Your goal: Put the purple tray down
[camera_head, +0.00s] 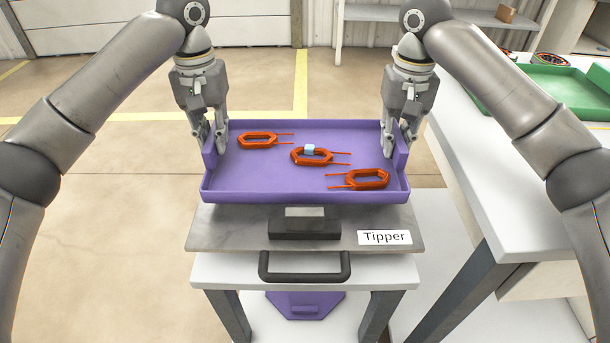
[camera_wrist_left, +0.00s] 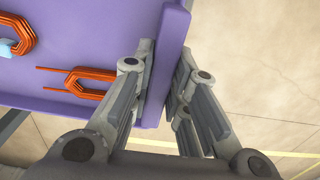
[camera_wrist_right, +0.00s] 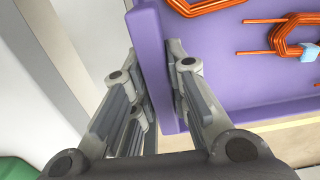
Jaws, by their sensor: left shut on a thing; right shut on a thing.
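The purple tray (camera_head: 240,180) is held level between my two grippers, above or on the grey plate labelled Tipper (camera_head: 225,228); I cannot tell whether they touch. Several orange wire coils lie in it: one at the left (camera_head: 257,139), one in the middle (camera_head: 311,157) with a pale blue block (camera_head: 309,149) on it, one at the right (camera_head: 367,179). My left gripper (camera_head: 209,143) is shut on the tray's left wall, which also shows in the left wrist view (camera_wrist_left: 172,55). My right gripper (camera_head: 400,143) is shut on the right wall, seen in the right wrist view (camera_wrist_right: 154,60).
The Tipper has a black handle (camera_head: 304,277) at its front and stands on a white table (camera_head: 385,272). A purple piece (camera_head: 305,304) shows below. A white workbench (camera_head: 510,190) stands close on the right, with a green tray (camera_head: 570,92). Open floor lies to the left.

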